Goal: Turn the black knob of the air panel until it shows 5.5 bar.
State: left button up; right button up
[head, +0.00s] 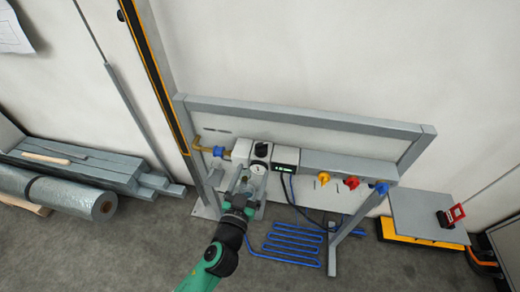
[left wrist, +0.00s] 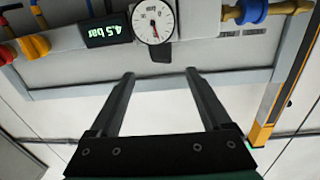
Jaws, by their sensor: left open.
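The air panel (head: 240,152) is mounted on a grey frame by the wall. Its black knob (head: 263,149) sits on top of the unit, above a round white gauge (head: 258,168). In the left wrist view, which is turned over, the black knob (left wrist: 160,53) shows below the gauge (left wrist: 153,20). The green digital display (left wrist: 103,31) appears to read 4.5 bar. My left gripper (head: 248,178) is open in front of the panel. In the wrist view its fingertips (left wrist: 159,73) are spread either side of the knob's line, with nothing between them. Contact with the knob is not visible. My right gripper is out of view.
Yellow, red and blue fittings (head: 351,183) line the rail to the right. A brass pipe with a blue handle (head: 218,151) is at the left. A blue hose coil (head: 292,240) lies below. Grey beams and a foil roll (head: 60,193) lie on the left floor.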

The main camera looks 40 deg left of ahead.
aim_at(260, 153)
pick_arm(q)
jog(key=b+x, duration=0.1)
jog(key=x, duration=1)
jog(key=shift+w+a, duration=0.1)
jog(key=shift+w, duration=0.1)
